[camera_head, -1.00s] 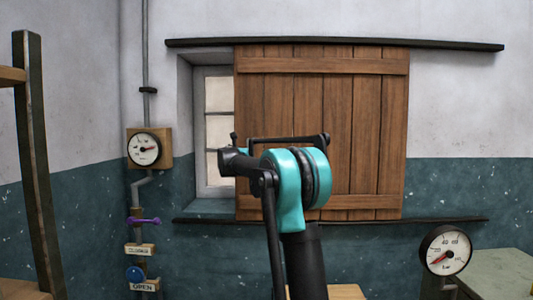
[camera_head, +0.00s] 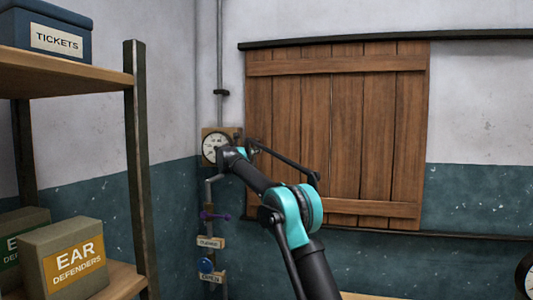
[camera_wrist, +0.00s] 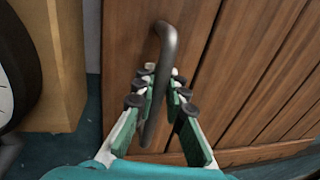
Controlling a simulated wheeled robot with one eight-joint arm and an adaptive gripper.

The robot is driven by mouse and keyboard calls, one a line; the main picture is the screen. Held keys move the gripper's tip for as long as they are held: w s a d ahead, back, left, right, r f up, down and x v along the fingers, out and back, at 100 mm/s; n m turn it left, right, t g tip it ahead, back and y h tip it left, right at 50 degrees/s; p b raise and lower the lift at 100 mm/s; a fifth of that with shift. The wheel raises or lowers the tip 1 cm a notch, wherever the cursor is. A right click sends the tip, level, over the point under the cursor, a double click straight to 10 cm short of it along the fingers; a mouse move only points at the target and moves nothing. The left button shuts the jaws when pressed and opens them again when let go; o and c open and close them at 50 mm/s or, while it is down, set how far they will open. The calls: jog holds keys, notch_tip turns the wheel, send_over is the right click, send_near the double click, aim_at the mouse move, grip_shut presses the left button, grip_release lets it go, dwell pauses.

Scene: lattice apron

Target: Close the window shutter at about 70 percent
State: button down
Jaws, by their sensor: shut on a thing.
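The brown plank window shutter (camera_head: 345,130) hangs under a dark rail in the head view. Its left edge is close to the rail's left end, and no window glass or frame shows beside it. In the wrist view the shutter (camera_wrist: 240,75) fills the right side, with a dark curved handle (camera_wrist: 166,45) on its left part. My gripper (camera_wrist: 157,88) has its fingers on both sides of this handle and is shut on it. In the head view my arm reaches to the shutter's left edge, where the handle is hard to make out.
A round gauge (camera_head: 214,146) on a wooden block is just left of the shutter, close to my gripper. Below it are a pipe with a purple lever (camera_head: 215,216) and a blue knob (camera_head: 206,265). A shelf with boxes (camera_head: 75,260) stands at the left.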

jog(key=shift+w+a, duration=0.25)
jog(key=shift+a, duration=0.65)
jog(key=c, duration=1.6)
grip_release()
jog(key=shift+a, duration=0.15)
jog(key=shift+o, duration=0.2)
jog(key=v, duration=1.2)
